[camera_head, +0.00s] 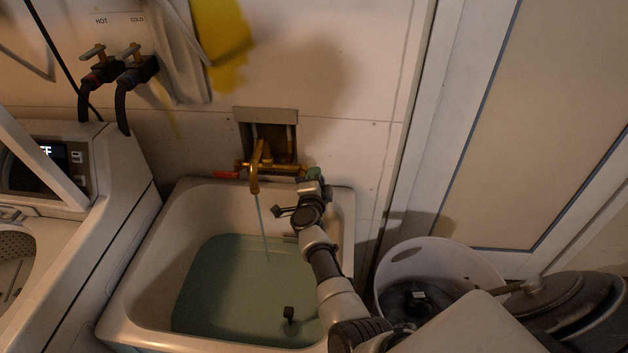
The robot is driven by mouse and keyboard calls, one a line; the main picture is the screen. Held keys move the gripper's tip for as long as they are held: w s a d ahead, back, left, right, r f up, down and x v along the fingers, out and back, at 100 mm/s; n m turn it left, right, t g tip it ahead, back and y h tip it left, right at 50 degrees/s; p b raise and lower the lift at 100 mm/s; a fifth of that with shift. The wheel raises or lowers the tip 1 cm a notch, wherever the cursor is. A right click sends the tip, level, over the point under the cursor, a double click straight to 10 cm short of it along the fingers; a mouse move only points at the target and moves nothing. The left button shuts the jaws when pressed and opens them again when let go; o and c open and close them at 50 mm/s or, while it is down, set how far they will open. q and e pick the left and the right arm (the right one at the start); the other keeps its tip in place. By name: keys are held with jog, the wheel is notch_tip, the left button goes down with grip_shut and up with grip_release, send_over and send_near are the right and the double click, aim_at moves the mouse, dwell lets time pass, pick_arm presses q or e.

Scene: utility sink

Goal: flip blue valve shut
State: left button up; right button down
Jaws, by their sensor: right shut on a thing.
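A brass faucet (258,165) sits on the wall over the sink, and a thin stream of water runs from its spout into the sink. Its red valve handle (226,174) is at the left. The blue valve handle (315,173) is at the right end and looks blue-green in this light. My right gripper (313,185) is at that handle and shut on it. The gripper and wrist partly cover the handle, so its exact angle is hard to tell. My left gripper is not in view.
The white utility sink (143,283) holds greenish water, with a small dark object (289,315) in it. A washing machine (112,195) stands at the left, below hot and cold hose taps (138,65). A white bucket (450,255) stands at the right by the door frame.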

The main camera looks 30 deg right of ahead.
jog(key=shift+f+m+b, duration=0.4)
jog(key=shift+m+b, duration=0.05)
jog(key=shift+m, duration=0.45)
jog(key=c, duration=1)
grip_release()
jog(key=shift+o, duration=0.2)
notch_tip(320, 180, up, 5)
jog(key=p, duration=0.5)
jog(key=shift+s+d+r, duration=0.1)
jog(key=shift+s+d, duration=0.05)
jog(key=s+d+r+p, duration=0.5)
jog(key=s+p, duration=0.4)
jog(key=s, duration=0.1)
jog(key=shift+d+r+p, duration=0.3)
jog(key=shift+r+p, duration=0.05)
jog(key=shift+r, duration=0.05)
